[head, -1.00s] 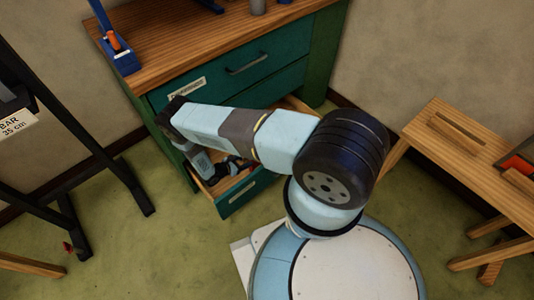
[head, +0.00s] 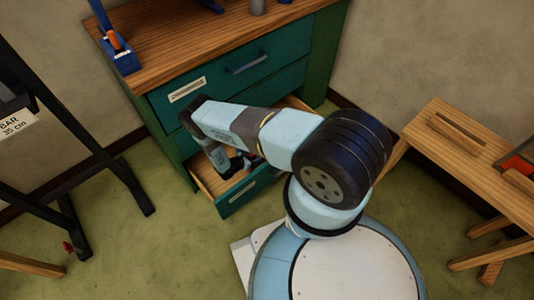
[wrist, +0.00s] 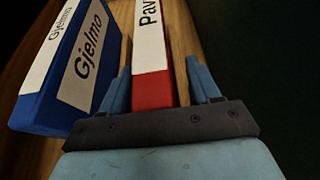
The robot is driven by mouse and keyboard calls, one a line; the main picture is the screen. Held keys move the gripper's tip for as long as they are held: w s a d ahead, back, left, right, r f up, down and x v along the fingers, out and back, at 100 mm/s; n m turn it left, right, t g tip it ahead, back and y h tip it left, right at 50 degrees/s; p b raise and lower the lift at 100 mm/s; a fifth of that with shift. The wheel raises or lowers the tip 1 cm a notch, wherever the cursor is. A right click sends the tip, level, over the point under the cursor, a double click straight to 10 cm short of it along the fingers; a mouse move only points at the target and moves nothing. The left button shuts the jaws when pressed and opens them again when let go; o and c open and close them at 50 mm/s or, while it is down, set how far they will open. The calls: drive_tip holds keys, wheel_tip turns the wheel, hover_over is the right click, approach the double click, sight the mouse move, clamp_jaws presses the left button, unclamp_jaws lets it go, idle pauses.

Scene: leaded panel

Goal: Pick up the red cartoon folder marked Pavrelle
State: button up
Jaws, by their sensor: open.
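The red folder (wrist: 152,90) has a white label whose visible letters read "Pav"; the rest of the label is cut off by the top of the wrist view. My gripper (wrist: 160,84) is open, with one finger on each side of the red folder. I cannot tell whether either finger touches it. In the head view my arm reaches down into the open lower drawer (head: 240,192) of the green cabinet, and it hides most of the drawer's contents.
A blue folder (wrist: 85,65) labelled "Gjelmo" stands close to the left of my left finger. The green cabinet (head: 190,92) has closed drawers above the open one. A wooden bench (head: 455,150) is at the right, and a dark stand (head: 75,130) at the left.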

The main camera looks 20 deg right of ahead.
clamp_jaws()
idle(0.5)
